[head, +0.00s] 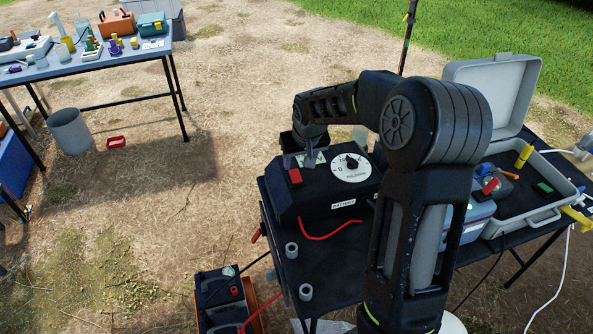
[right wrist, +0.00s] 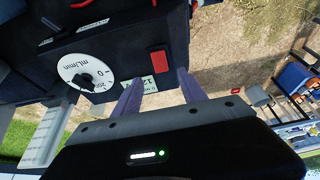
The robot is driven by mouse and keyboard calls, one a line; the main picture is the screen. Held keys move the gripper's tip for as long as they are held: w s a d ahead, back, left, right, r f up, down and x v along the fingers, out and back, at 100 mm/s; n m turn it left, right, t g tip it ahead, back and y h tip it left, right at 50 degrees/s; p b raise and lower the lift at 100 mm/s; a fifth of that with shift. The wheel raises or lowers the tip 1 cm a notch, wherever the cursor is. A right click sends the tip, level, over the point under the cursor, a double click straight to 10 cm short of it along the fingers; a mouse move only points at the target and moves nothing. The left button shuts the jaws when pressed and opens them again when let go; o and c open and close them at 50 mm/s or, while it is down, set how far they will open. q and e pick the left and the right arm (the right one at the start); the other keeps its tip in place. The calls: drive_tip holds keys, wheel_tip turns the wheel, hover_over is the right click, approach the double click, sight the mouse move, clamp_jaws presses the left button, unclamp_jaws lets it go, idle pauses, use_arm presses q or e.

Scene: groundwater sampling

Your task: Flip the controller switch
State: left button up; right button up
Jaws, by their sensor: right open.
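The controller (head: 318,203) is a dark box with a sloped top on the black table at the right. Its red switch (head: 295,177) is at the left of its face, beside a small pale green display and a white dial (head: 351,168). My right gripper (head: 309,160) is over the top of the controller, behind the switch. In the right wrist view the red switch (right wrist: 158,61) shows just beyond and between the two open, empty fingers (right wrist: 160,77). I cannot tell whether they touch the face. The dial (right wrist: 85,73) is left of them. My left gripper is not in view.
An open grey case (head: 492,70) with tools is at the right of the table (head: 350,263). Red and black leads run to a battery (head: 222,296) on the ground. Another table (head: 88,62) with bottles and a grey bin (head: 70,132) stand at the far left.

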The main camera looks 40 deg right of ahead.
sight(295, 174)
drive_tip(key=shift+p+x, duration=0.8)
drive_tip(key=shift+x, duration=3.1)
drive_tip(key=shift+a, duration=0.1)
drive_tip(key=shift+c, duration=0.3)
clamp_jaws()
